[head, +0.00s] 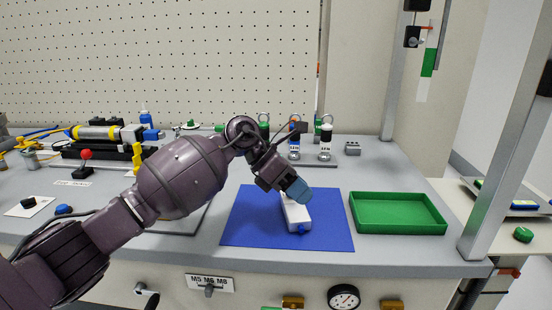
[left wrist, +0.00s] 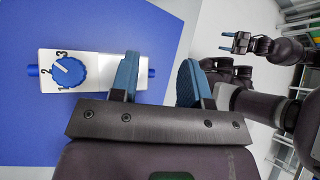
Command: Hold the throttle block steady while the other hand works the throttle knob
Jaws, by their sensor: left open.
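The throttle block (head: 297,214) is a white block lying on the blue mat (head: 240,228). In the left wrist view the block (left wrist: 103,62) shows a round blue throttle knob (left wrist: 68,72) marked 1, 2, 3 and a blue pin at each end. My left gripper (head: 297,191) is above the block's far end in the head view, hiding part of it. In the left wrist view its blue fingers (left wrist: 160,80) are apart, and one overlaps the block's end; I cannot tell whether it touches. My right gripper (left wrist: 236,42) shows small, its fingers apart, away from the block.
A green tray (head: 398,213) stands right of the mat. Several bottles (head: 325,143) and a small grey block (head: 353,148) stand behind. A red-ball lever (head: 86,156) and a yellow-and-black device (head: 98,140) are at the left. The mat's right part is clear.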

